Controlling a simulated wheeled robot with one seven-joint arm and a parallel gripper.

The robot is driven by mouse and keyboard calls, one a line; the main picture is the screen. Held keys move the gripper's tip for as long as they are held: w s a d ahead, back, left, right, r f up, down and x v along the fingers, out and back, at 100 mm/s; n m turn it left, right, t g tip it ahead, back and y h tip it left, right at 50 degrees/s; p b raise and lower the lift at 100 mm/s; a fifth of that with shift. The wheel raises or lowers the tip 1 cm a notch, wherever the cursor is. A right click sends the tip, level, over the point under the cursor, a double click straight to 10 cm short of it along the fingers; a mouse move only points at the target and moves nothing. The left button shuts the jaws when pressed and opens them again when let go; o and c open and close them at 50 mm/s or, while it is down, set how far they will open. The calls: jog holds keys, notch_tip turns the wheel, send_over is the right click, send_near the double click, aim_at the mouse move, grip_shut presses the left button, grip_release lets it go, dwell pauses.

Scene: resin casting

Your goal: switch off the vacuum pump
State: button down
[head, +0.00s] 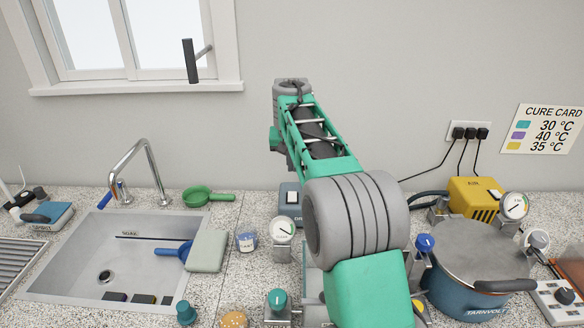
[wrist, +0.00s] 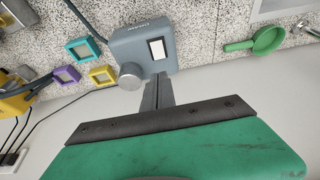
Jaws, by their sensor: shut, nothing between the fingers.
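The vacuum pump looks to be the blue-grey box (wrist: 130,45) with a pale rocker switch (wrist: 157,48) on its top face and a round grey knob or port at one corner. Its small lettering is hard to read. In the head view the pump (head: 289,197) shows partly at the back of the counter, left of my arm. My gripper (wrist: 160,80) is shut and empty in the wrist view. Its fingertips are at the pump's wall-side edge in the picture, a short way from the switch. Whether they touch the pump cannot be told. The arm hides the gripper in the head view.
A yellow box (head: 475,195) with a switch and a blue pressure pot (head: 470,255) with gauges stand at the right. Teal, purple and yellow frames (wrist: 83,50) lie beside the pump. A green scoop (head: 205,195) and the sink (head: 60,250) are left.

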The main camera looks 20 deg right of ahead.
aim_at(292, 193)
jog(key=x, duration=0.3)
jog(key=p+x, duration=0.1)
jog(key=x, duration=0.7)
jog(key=shift+s+a+f+p, duration=0.1)
jog(key=shift+s+f+p, duration=0.15)
jog(key=shift+p, duration=0.1)
